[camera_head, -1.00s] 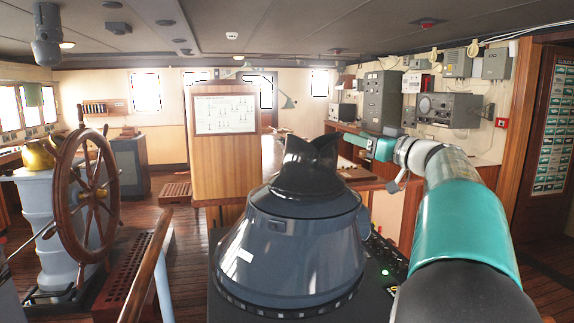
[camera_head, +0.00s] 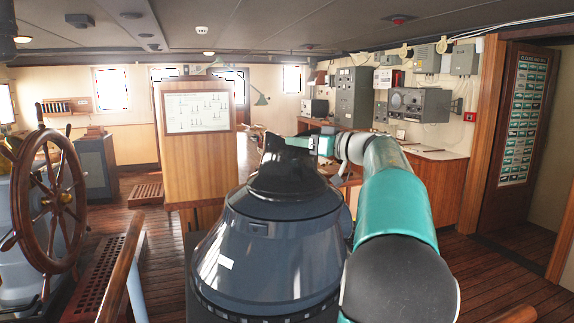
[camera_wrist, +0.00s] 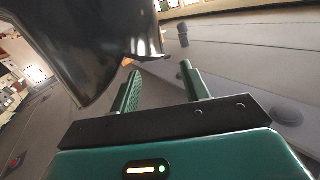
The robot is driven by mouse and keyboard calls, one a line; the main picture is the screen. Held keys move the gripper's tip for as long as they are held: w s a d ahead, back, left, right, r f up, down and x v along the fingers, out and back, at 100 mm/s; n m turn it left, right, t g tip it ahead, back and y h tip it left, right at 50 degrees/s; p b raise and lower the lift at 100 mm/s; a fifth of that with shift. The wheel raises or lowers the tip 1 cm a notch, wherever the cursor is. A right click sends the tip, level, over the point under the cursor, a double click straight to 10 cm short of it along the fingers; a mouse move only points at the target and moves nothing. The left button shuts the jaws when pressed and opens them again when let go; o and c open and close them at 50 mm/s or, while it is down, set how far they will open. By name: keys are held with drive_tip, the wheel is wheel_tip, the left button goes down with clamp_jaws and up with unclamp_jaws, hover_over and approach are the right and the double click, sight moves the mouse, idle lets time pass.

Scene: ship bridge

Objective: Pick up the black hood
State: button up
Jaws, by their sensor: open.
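The black hood (camera_head: 282,178) sits upright on top of the dark blue-grey domed console (camera_head: 268,262) in the head view. In the wrist view the hood (camera_wrist: 85,45) fills the upper left as a large glossy black shape. My gripper (camera_head: 287,143) is at the hood's upper rim, reaching in from the right. In the wrist view both green fingers of my gripper (camera_wrist: 157,72) stand apart, with a gap between them. The hood's edge lies close to the left fingertip and above the gap. I cannot tell whether they touch.
A wooden ship's wheel (camera_head: 48,200) stands at the left, beside a wooden handrail (camera_head: 122,262). A wooden partition with a chart (camera_head: 198,112) is behind the console. A counter with grey radio equipment (camera_head: 420,103) runs along the right wall. Wooden floor is open at the right.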

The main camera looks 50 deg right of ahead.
drive_tip(key=w, duration=0.6)
drive_tip(key=shift+w+a, duration=0.2)
drive_tip(key=shift+w, duration=0.2)
clamp_jaws()
